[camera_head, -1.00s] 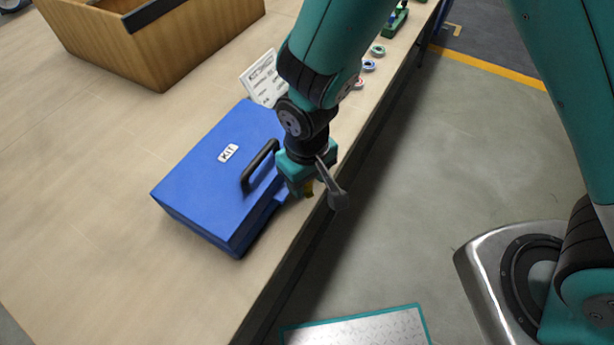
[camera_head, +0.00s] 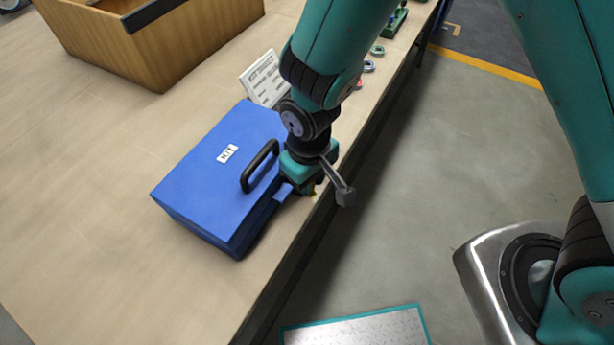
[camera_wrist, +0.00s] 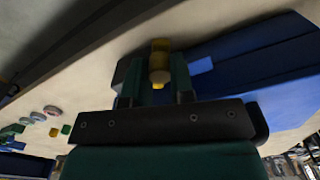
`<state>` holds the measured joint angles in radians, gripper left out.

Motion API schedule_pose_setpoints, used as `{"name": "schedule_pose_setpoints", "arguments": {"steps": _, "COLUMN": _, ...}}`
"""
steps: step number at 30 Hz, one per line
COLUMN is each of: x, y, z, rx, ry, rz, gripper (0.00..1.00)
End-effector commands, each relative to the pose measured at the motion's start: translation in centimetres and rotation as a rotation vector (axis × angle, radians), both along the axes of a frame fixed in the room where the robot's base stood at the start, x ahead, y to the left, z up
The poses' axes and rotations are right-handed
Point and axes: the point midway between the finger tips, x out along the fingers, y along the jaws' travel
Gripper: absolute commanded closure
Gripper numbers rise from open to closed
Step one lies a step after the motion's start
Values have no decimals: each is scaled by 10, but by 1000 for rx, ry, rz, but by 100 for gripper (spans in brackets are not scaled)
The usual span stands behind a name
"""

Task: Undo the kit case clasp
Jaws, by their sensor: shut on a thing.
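The blue kit case (camera_head: 205,185) lies shut on the bench, with a black handle (camera_head: 260,166) and a KIT label on its lid. My gripper (camera_head: 308,188) is low at the case's right-hand front side, beside the handle. In the wrist view my gripper (camera_wrist: 156,78) has its fingers closed around a yellow piece (camera_wrist: 160,60), which looks like the clasp. The case (camera_wrist: 255,75) shows beside it on the right. In the head view my gripper hides nearly all of the yellow piece, so its join to the case cannot be seen.
A white printed card (camera_head: 264,78) stands behind the case. A wooden crate (camera_head: 150,45) is at the back left. Small coloured rings (camera_head: 369,66) lie along the bench edge (camera_head: 330,195), close to my arm. The bench left of the case is clear.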

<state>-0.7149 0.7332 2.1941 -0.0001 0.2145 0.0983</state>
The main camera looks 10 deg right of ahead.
Motion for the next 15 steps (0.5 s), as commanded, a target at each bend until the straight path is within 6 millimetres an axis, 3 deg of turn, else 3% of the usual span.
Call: {"name": "schedule_pose_setpoints", "arguments": {"steps": 15, "x": 9, "y": -14, "z": 1, "rx": 1, "ry": -1, "rz": 386, "gripper": 100}}
